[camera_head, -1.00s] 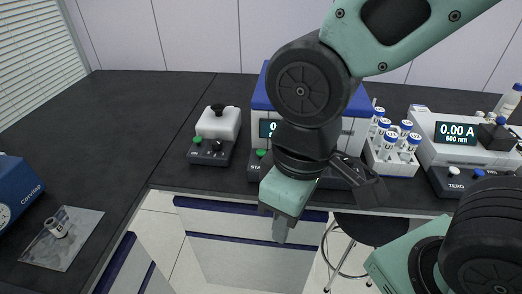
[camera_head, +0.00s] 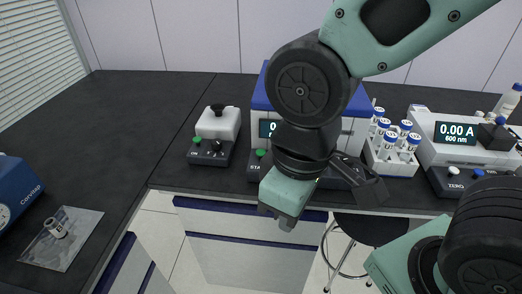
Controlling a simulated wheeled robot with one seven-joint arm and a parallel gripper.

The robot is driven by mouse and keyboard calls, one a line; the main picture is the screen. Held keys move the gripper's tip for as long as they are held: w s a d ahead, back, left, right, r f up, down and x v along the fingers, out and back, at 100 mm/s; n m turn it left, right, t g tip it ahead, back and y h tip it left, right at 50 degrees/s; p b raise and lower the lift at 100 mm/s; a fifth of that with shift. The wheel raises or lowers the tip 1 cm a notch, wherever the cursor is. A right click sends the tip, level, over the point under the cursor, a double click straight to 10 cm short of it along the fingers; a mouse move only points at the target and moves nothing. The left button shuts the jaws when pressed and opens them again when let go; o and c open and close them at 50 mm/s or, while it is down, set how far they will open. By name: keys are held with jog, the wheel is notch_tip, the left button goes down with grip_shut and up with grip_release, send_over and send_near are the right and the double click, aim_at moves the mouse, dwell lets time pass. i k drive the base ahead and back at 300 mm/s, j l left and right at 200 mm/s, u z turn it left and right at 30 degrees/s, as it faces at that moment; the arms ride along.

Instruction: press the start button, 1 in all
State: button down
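A green button (camera_head: 261,153) sits on a dark front panel (camera_head: 254,170) with a partly covered label beginning "STA". It belongs to the blue and white box (camera_head: 262,100) at the back of the bench, whose display (camera_head: 266,128) is mostly hidden behind my arm. My gripper (camera_head: 287,223) points down and toward the camera, in front of the bench's front edge and lower in the picture than the button. It appears apart from the button. Only a short stub of the fingers shows, so I cannot tell whether they are open or shut.
Left of the box stands a small stirrer-like unit (camera_head: 214,148) with its own green button marked ON. To the right are a rack of capped vials (camera_head: 396,165) and a photometer (camera_head: 465,145) reading 0.00 A. A stool (camera_head: 372,228) stands under the bench.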

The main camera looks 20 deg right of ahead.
aim_at(260, 152)
jog(key=k+j+u, duration=0.25)
jog(key=j+u, duration=0.2)
jog(key=k+j+u, duration=0.1)
jog(key=j+u, duration=0.15)
jog(key=j, duration=0.15)
